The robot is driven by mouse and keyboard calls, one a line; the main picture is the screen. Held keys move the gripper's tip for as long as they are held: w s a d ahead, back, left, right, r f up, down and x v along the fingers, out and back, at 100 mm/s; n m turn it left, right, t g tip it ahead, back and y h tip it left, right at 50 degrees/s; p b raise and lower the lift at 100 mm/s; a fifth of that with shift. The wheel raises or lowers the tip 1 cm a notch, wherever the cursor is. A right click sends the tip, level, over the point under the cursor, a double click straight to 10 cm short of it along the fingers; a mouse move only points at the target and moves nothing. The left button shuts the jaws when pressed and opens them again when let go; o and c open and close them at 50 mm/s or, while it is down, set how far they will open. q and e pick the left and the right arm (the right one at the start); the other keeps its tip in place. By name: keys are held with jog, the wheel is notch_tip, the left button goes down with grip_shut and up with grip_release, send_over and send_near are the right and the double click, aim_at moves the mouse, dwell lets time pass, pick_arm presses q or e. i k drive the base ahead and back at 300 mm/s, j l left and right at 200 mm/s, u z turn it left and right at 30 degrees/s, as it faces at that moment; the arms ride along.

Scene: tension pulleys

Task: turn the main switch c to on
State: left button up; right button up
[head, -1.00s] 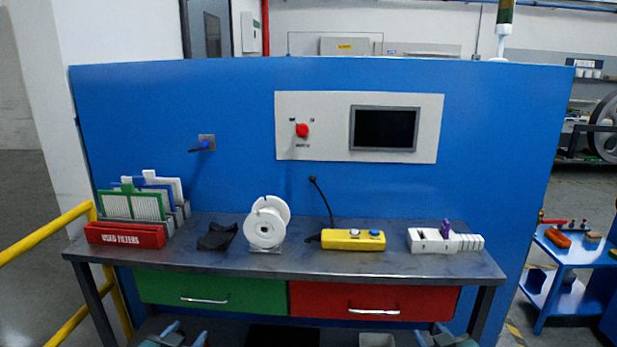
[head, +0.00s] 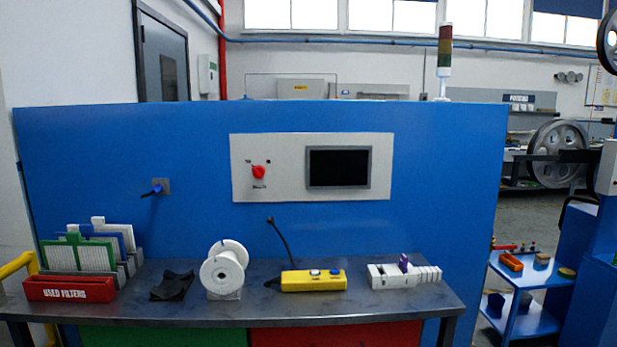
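A red rotary switch (head: 258,172) sits on the left part of a light grey control panel (head: 290,190) on the blue wall. Small labels surround it, too small to read, so I cannot tell its set position for sure. A dark screen (head: 338,167) is on the same panel, to the right of the switch. A blue handle (head: 156,189) on a small grey plate is on the wall to the left of the panel. No label c is readable. Neither of my grippers shows in the head view.
A dark workbench (head: 330,308) stands before the wall. On it are a red used-filters box (head: 68,289), a black cloth-like item (head: 172,286), a white spool (head: 222,271), a yellow control box (head: 314,281) and a white block row (head: 386,276). A blue cart (head: 530,272) stands at the right.

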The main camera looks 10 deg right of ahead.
aim_at(258, 171)
jog(key=i+j, duration=0.75)
jog(key=j, duration=0.2)
jog(key=i+j+z, duration=0.1)
jog(key=z, duration=0.25)
jog(key=i+j+z, duration=0.1)
jog(key=j+z, duration=0.25)
jog(key=i+j+z, duration=0.1)
jog(key=z, duration=0.25)
